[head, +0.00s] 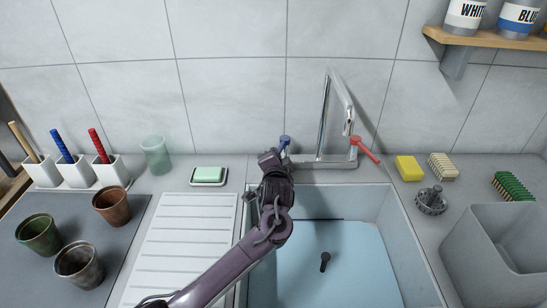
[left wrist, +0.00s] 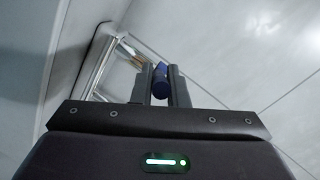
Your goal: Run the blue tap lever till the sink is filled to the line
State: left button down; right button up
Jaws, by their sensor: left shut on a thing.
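The blue tap lever (head: 284,141) is at the left of the chrome tap (head: 324,118), behind the sink. My left gripper (head: 270,160) is at the lever, and in the left wrist view its fingers are shut on the blue lever (left wrist: 160,83). The sink (head: 408,240) holds pale blue water (head: 345,280). A short dark line (head: 322,219) shows at the back of the sink near the water's edge; I cannot tell the exact gap between them. No stream from the spout is clear. My right gripper is not in view.
A red lever (head: 364,149) is at the tap's right. Green soap (head: 208,175) and a ribbed drainboard (head: 185,245) lie left. A small dark object (head: 325,262) is in the sink. A sponge (head: 408,168), brushes and a grey bin (head: 480,265) stand right.

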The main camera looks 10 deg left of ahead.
pick_arm(q)
jog(key=c, duration=1.4)
grip_release()
jog(key=shift+c, duration=0.2)
jog(key=v, duration=0.8)
jog(key=shift+b, duration=0.3)
jog(key=shift+w, duration=0.1)
